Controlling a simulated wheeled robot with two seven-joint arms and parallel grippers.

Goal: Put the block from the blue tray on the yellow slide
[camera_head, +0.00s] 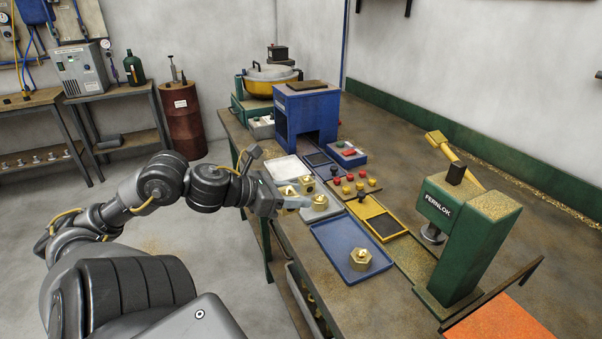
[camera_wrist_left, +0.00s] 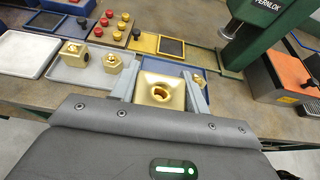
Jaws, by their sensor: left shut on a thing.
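My left gripper (camera_head: 292,202) is over the near left edge of the bench. It is shut on a brass block (camera_wrist_left: 162,92) with a round hole, held between its fingers in the wrist view. The blue tray (camera_head: 328,239) lies to the right of the gripper and has a hexagonal brass piece (camera_head: 360,259) on it. In the wrist view the blue tray (camera_wrist_left: 176,72) is partly hidden behind the held block. The yellow slide (camera_head: 374,211), with a dark inset panel, lies just beyond the tray; it also shows in the wrist view (camera_wrist_left: 145,42). My right gripper is not in view.
A grey tray beside the gripper holds brass blocks (camera_wrist_left: 73,52). Red and yellow knobs (camera_head: 348,188) stand behind the slide. A green press (camera_head: 475,235) stands at the right, and a blue box-shaped machine (camera_head: 308,112) at the back.

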